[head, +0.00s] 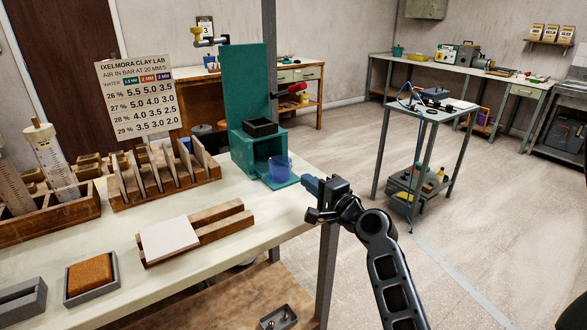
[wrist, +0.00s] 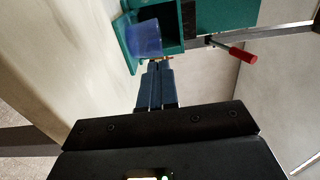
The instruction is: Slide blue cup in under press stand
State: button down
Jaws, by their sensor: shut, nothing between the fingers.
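The blue cup (head: 280,168) is translucent and stands upright on the base plate of the teal press stand (head: 243,100), at the front of its open lower bay. In the wrist view the blue cup (wrist: 145,40) is just beyond my fingertips, partly in front of the dark opening of the press stand (wrist: 188,20). My gripper (head: 308,183) is shut and empty, to the right of the cup in the head view. In the wrist view my gripper (wrist: 158,66) points at the cup's side. I cannot tell whether the fingertips touch it.
A black tray (head: 260,127) sits on the stand above the bay. A red-handled lever (head: 297,88) sticks out at the stand's right. A wooden rack (head: 165,180) stands left of it. A white slab (head: 169,240) lies in front. The table's right edge is close to the stand.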

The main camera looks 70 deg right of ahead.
aim_at(287, 166)
jog(key=p+x, duration=0.1)
jog(key=x, duration=0.6)
jog(key=shift+w+d, duration=0.1)
jog(key=shift+w, duration=0.05)
jog(key=b+x, duration=0.1)
jog(key=x, duration=1)
jog(key=shift+w+d, duration=0.1)
jog(key=shift+d, duration=0.05)
